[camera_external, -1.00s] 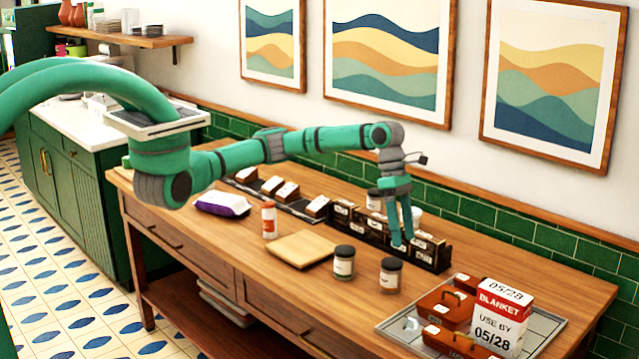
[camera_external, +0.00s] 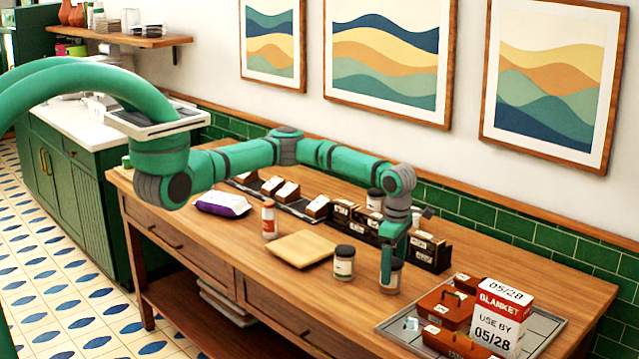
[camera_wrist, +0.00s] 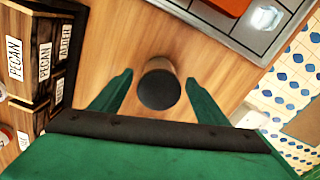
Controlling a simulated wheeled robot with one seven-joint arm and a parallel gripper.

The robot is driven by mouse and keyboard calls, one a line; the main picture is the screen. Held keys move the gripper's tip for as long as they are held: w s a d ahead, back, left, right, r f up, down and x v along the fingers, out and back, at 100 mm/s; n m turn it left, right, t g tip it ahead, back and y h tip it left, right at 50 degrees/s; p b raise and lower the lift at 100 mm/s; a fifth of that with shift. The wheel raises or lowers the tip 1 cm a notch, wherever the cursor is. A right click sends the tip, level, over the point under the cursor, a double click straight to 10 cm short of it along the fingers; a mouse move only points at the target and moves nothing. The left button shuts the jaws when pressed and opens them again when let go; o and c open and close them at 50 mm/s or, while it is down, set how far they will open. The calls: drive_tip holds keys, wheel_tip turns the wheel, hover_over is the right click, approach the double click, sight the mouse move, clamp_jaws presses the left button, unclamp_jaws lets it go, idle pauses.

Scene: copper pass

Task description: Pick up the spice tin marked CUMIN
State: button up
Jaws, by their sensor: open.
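Two spice tins with black lids and pale labels stand on the wooden table, a left tin (camera_external: 344,262) and a right tin (camera_external: 393,279). Their labels are too small to read, so I cannot tell which is CUMIN. My gripper (camera_external: 387,268) is open and points down at the right tin, partly hiding it. In the wrist view a dark round lid (camera_wrist: 159,90) shows between the open fingers of my gripper (camera_wrist: 158,80), with a gap on each side. No label shows there.
A dark rack of labelled boxes (camera_external: 430,252) stands behind the tins; its labels in the wrist view include PECAN (camera_wrist: 44,62). A wooden board (camera_external: 300,249) lies left.

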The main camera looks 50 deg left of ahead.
sight(392, 278)
wheel_tip(392, 278, down, 4)
drive_tip(key=shift+a+f, duration=0.15)
drive_tip(key=c, duration=1.2)
